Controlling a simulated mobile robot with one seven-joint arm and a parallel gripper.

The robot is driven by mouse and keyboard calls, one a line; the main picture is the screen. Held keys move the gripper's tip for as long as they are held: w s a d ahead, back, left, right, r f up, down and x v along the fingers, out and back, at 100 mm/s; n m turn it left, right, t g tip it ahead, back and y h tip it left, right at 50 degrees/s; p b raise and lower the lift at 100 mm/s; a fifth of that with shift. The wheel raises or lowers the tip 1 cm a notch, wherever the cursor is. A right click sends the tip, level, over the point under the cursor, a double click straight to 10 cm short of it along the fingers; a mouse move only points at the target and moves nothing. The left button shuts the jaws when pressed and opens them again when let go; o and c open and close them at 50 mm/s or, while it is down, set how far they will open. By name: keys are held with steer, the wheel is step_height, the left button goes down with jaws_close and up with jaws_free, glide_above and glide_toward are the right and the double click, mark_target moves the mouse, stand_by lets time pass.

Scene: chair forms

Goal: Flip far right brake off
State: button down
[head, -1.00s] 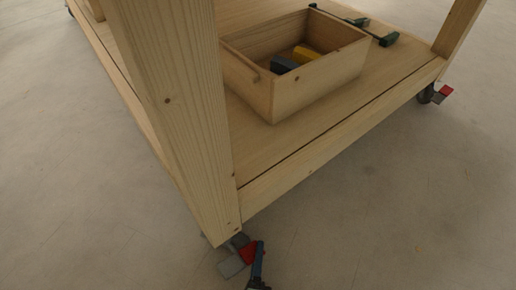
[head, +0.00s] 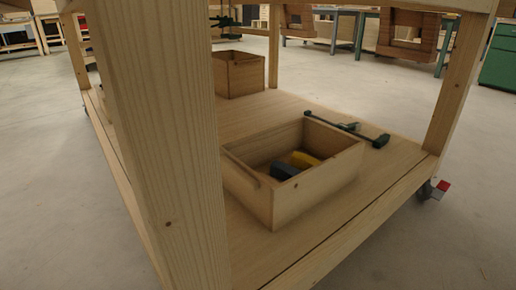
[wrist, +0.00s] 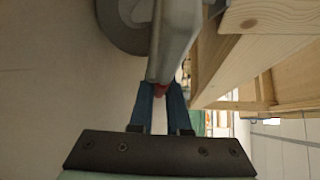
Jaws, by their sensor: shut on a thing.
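In the wrist view, a caster of the wooden cart shows from close up, with a grey wheel (wrist: 122,22) and a lighter grey metal part (wrist: 175,35). A small red brake lever (wrist: 160,90) shows at the tips of my gripper (wrist: 161,92). The two blue fingers are shut on it. The grey part hides most of the lever. In the head view, another caster with a red brake lever (head: 443,186) stands under the cart's right corner. My gripper and the near caster are out of the head view.
The cart's lower shelf (head: 385,190) holds an open wooden box (head: 318,190) with a yellow and a dark thing inside, a green clamp (head: 350,130) and another box (head: 238,75). A thick near post (head: 165,150) blocks part of the view. Floor on the right is clear.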

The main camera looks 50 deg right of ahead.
steer(key=shift+r, duration=0.1)
steer(key=shift+r+n+t+h, duration=0.5)
steer(key=shift+n+t+h, duration=0.1)
steer(key=shift+n+h, duration=0.35)
steer(key=shift+a+r+n+t+h, duration=0.15)
steer(key=shift+r+n+t+h, duration=0.4)
steer(key=shift+n, duration=0.4)
steer(key=c, duration=0.9)
jaws_free()
steer(key=shift+h, duration=0.3)
